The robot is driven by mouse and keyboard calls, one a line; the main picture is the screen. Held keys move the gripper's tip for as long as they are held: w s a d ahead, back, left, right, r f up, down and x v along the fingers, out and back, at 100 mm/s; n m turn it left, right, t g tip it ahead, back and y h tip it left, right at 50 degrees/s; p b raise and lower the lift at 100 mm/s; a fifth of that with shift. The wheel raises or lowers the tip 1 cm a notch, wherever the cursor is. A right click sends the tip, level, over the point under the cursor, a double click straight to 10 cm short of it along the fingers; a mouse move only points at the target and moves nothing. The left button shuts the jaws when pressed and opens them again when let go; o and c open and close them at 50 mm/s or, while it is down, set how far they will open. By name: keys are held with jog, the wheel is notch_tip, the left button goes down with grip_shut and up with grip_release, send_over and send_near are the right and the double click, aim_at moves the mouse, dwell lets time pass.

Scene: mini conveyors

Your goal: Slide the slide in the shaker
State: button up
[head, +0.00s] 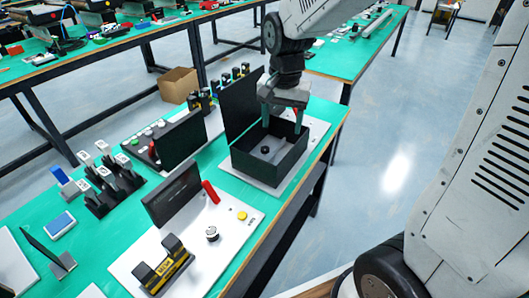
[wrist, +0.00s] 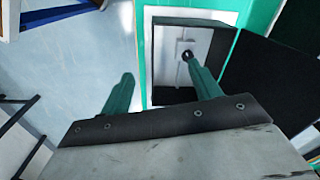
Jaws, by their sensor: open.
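The likely shaker is a black open-topped box (head: 288,165) with its lid (head: 240,105) raised, on a white base plate at the right end of the green table. Inside it a small black knob (head: 265,149) stands on the light floor; in the wrist view the knob (wrist: 187,55) sits on a pale square plate (wrist: 186,46), possibly the slide. My gripper (head: 282,120) points down over the box, open and empty, its green fingers apart. In the wrist view one finger of my gripper (wrist: 160,72) overlaps the knob's edge; contact cannot be told.
A white panel (head: 130,262) with a red handle (head: 211,192), a yellow button (head: 242,215) and a black screen (head: 172,193) stands nearer on the table. Black holders with white cards (head: 105,180) stand left. A cardboard box (head: 178,85) is on the floor behind.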

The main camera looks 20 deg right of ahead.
aim_at(265, 148)
jog(key=w+f+m, duration=0.1)
jog(key=w+f, duration=0.1)
jog(key=w+f+m, duration=0.1)
jog(key=w+f, duration=0.1)
jog(key=f, duration=0.1)
jog(key=w+a+f+m, duration=0.1)
jog(key=w+f, duration=0.2)
jog(key=shift+w+a, duration=0.1)
jog(key=shift+w+f, duration=0.15)
jog(key=shift+f, duration=0.25)
notch_tip(265, 148, down, 8)
jog(key=shift+r, duration=0.15)
grip_shut()
jog(key=shift+w+d, duration=1)
jog(key=shift+d, duration=0.25)
grip_release()
